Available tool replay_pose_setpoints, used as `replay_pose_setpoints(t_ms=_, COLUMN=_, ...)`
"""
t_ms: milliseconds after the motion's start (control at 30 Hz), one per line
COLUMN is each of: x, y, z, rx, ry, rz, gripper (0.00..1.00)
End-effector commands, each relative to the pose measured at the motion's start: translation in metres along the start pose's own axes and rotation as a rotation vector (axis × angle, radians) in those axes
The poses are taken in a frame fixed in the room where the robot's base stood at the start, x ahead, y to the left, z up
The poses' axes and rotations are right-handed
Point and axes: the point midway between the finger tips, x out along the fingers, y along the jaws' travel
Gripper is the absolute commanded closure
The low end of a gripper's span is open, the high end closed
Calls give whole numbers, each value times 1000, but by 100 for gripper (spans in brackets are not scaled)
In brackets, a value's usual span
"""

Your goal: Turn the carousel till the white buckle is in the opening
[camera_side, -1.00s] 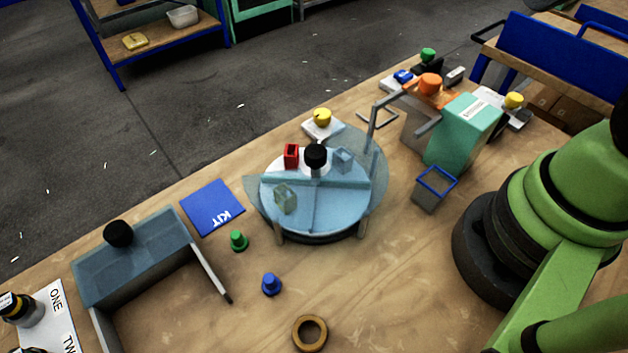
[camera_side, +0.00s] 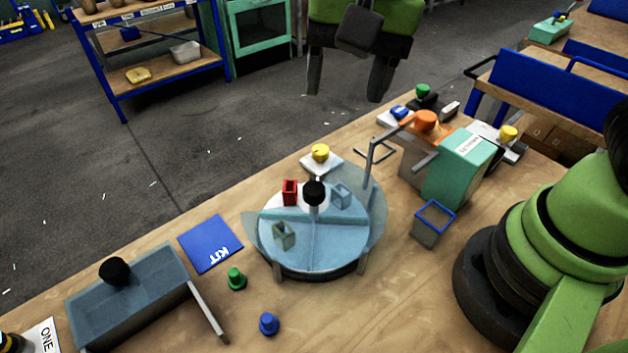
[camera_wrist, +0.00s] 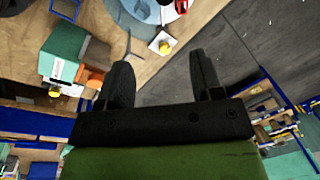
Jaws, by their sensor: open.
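The carousel (camera_side: 312,257) is a round turntable under a clear bluish cover, with a black knob (camera_side: 314,192) standing up from it. A red buckle (camera_side: 290,192) stands at its back left, beside a white sector. A pale blue-looking piece (camera_side: 340,196) and a greenish one (camera_side: 284,235) sit in other compartments, tinted by the cover. I cannot tell which piece is the white buckle. My gripper (camera_side: 346,96) is open and empty, high behind the carousel, apart from it. In the wrist view my gripper (camera_wrist: 163,80) has spread fingers, with part of the carousel (camera_wrist: 143,8) at the top edge.
A bent grey bar (camera_side: 370,163) rises beside the carousel's back right. A teal box (camera_side: 459,170) and a blue-rimmed bin (camera_side: 434,222) stand to the right. A yellow-knobbed block (camera_side: 320,155) is behind. A blue KIT mat (camera_side: 208,243) and green peg (camera_side: 236,279) are to the left.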

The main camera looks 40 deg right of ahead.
Motion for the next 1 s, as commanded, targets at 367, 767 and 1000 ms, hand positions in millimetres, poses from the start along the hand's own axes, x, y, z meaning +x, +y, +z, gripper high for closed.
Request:
replay_pose_setpoints(t_ms=367, x=62, y=-26, z=13, rx=88, ry=-25, rz=142, gripper=40)
replay_pose_setpoints(t_ms=767, x=129, y=-16, z=15, rx=90, ry=-28, rz=143, gripper=40)
replay_pose_setpoints(t_ms=1000, x=153, y=-13, z=16, rx=89, ry=-27, rz=138, gripper=40)
